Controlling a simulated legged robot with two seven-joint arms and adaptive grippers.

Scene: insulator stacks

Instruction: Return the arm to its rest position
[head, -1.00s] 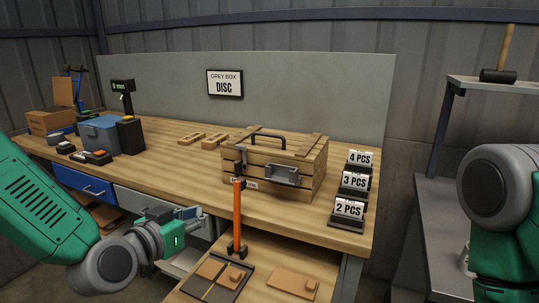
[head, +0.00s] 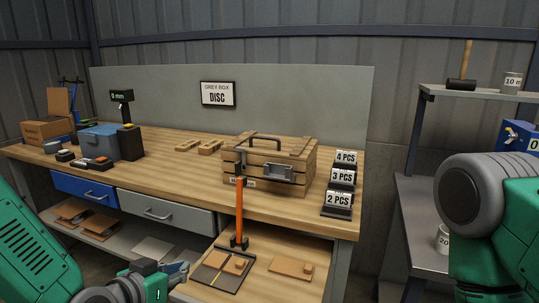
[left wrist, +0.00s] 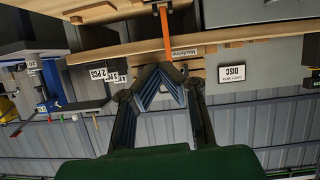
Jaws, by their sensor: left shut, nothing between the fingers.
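My left gripper (head: 177,272) is low in the head view, left of the orange upright post (head: 239,212) and in front of the bench's lower shelf. In the left wrist view, which is upside down, its two fingers (left wrist: 160,76) meet at the tips, with nothing held between them. My left arm (head: 38,258) comes in from the lower left corner. My right arm (head: 490,215) shows at the right edge; its gripper is out of view.
A wooden workbench (head: 190,178) holds a latched wooden crate (head: 268,163), "PCS" signs (head: 340,180) and a blue-grey box (head: 98,142). A pull-out shelf (head: 310,255) carries a dark tray (head: 222,270) and a brown plate (head: 291,267). A metal rack (head: 425,200) stands right.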

